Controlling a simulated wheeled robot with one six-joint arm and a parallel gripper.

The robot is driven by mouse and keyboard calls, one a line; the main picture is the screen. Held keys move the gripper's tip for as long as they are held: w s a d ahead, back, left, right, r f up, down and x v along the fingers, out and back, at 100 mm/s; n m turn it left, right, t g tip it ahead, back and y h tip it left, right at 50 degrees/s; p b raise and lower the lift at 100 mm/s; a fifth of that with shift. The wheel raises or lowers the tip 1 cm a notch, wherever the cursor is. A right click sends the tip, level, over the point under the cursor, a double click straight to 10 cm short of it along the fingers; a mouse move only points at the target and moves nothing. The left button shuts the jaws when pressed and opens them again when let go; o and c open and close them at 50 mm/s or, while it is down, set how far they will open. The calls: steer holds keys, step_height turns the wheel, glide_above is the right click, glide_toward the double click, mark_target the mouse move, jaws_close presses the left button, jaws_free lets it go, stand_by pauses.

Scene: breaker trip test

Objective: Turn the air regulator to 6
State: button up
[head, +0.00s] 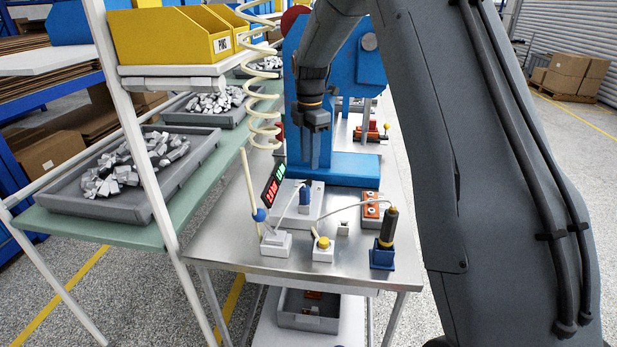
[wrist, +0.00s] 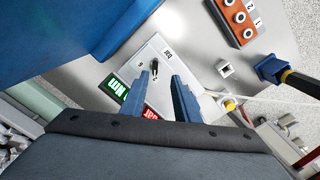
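In the wrist view the yellow knob (wrist: 230,105) lies to the right of the fingers. A tilted display (head: 273,184) shows red and green lines; the wrist view shows its green part marked Nm (wrist: 119,90) and a red part marked bar. My gripper (head: 316,118) hangs above the bench, behind the knob. In the wrist view my gripper (wrist: 168,85) has its two blue fingers apart, with nothing between them.
A white plate (wrist: 175,75) with a small black lever lies beneath the fingers. An orange block with holes (head: 371,203) and a blue holder (head: 382,258) with a black-handled tool stand right of the knob. A pale coiled hose (head: 263,110) hangs at left. A blue press frame (head: 345,165) stands behind.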

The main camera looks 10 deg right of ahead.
mark_target(309, 179)
steer(key=shift+w+f+n, duration=0.2)
steer(key=shift+w+n, duration=0.3)
steer(key=shift+w, duration=0.05)
steer(key=shift+f+p, duration=1.25)
steer(key=shift+f, duration=2.45)
steer(key=shift+c, duration=0.3)
jaws_close()
